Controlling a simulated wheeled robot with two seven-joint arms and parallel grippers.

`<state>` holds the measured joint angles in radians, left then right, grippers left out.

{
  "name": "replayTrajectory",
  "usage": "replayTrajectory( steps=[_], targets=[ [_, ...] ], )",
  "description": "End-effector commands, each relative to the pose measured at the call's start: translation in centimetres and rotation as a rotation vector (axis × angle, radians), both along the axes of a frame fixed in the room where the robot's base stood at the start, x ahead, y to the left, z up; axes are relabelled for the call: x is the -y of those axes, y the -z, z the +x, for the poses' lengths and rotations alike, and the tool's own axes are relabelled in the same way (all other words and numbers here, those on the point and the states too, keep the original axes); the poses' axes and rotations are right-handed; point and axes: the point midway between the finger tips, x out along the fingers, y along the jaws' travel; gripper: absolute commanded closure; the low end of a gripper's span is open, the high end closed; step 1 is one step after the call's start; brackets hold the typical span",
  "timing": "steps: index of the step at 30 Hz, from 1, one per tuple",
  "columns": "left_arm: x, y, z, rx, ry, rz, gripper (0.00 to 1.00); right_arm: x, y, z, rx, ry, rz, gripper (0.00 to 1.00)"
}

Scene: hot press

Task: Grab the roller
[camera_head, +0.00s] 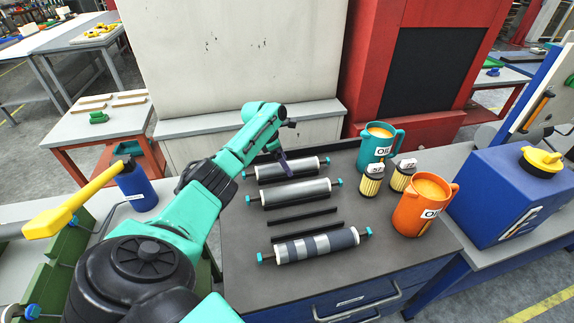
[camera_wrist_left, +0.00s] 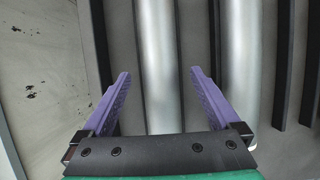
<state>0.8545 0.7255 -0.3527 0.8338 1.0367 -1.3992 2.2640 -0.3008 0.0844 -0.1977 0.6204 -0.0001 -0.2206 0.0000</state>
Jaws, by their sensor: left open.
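Three rollers lie on the grey workbench (camera_head: 245,285). The back silver roller (camera_head: 305,166) and the middle silver roller (camera_head: 310,190) have blue end caps. The front roller (camera_head: 316,245) has dark and light bands. My left gripper (camera_head: 286,163) reaches over the back roller, fingers pointing down, and hides part of it. In the left wrist view the purple fingers (camera_wrist_left: 160,75) are open and empty. The back roller (camera_wrist_left: 158,50) runs between them in the picture; I cannot tell the exact height gap. The middle roller (camera_wrist_left: 239,55) passes behind the right finger. My right gripper is not in view.
Black rails (camera_head: 303,217) lie between the rollers. A teal jug (camera_head: 377,148), an orange jug (camera_head: 408,215) and two small filters (camera_head: 371,182) stand to the right. A blue canister (camera_head: 505,195) is further right. A pale machine wall (camera_head: 235,60) rises behind the bench.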

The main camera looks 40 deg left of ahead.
Motion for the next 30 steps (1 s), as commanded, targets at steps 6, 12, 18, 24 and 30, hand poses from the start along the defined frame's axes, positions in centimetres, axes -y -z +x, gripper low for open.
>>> replayTrajectory(
  steps=[6, 12, 18, 24, 30],
  targets=[
    [0.1, 0.7, 0.2, 0.001, 0.001, 0.001, 0.04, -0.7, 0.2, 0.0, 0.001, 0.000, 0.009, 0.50],
    [0.1, 0.7, 0.2, 0.001, 0.001, 0.001, 0.65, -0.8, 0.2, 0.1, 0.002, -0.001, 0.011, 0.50],
    [0.1, 0.7, 0.2, 0.001, 0.001, 0.001, 1.00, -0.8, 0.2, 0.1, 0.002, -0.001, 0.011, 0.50],
    [0.1, 0.5, 0.3, 0.005, -0.001, 0.002, 1.00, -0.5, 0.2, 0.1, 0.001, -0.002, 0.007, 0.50],
    [0.1, -0.7, 0.4, 0.007, 0.000, 0.002, 1.00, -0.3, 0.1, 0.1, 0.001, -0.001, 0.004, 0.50]
  ],
)
